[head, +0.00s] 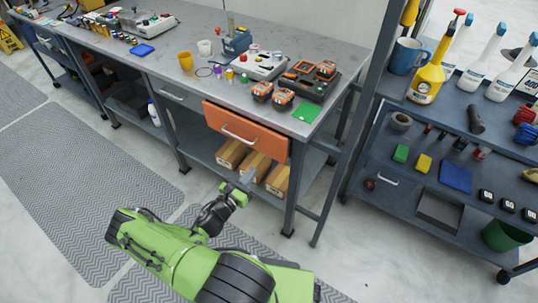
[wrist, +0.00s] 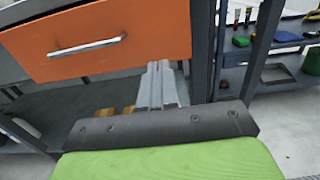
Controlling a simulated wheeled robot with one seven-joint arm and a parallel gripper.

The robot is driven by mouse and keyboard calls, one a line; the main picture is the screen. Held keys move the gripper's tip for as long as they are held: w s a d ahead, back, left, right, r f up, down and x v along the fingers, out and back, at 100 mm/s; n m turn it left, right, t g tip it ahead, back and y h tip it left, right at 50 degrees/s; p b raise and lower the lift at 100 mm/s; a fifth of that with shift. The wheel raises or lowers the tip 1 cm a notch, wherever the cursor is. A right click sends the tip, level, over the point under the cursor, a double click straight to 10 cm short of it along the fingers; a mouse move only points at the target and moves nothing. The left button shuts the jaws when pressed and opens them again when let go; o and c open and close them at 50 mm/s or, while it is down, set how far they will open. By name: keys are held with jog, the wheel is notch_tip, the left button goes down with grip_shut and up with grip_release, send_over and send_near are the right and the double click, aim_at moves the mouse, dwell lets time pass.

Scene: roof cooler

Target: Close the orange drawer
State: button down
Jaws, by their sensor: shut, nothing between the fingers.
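The orange drawer (head: 246,132) sits under the grey workbench top and stands out a little from the bench front. It has a silver bar handle (head: 239,135). In the wrist view the orange drawer front (wrist: 140,40) fills the upper left, with its handle (wrist: 87,46) left of my fingers. My gripper (head: 248,176) is below the drawer front and in front of the lower shelf, apart from the handle. Its fingers (wrist: 160,75) are shut and empty, and their tips show just below the drawer's lower edge in the wrist view.
Cardboard boxes (head: 255,165) lie on the lower shelf behind my gripper. A bench leg (head: 294,185) stands to the right. A blue shelf unit (head: 440,150) with bottles stands further right.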

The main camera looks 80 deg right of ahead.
aim_at(272, 148)
jog(key=b+x, duration=0.1)
jog(key=x, duration=0.9)
jog(key=shift+s+d, duration=0.15)
jog(key=shift+d, duration=0.05)
jog(key=shift+b, duration=0.3)
jog(key=b+x, duration=0.1)
jog(key=x, duration=0.3)
jog(key=shift+s+f+b, duration=0.1)
jog(key=shift+f+b, duration=0.05)
jog(key=shift+b, duration=0.25)
jog(key=shift+s+d, duration=0.1)
jog(key=shift+d, duration=0.3)
jog(key=shift+r, duration=0.4)
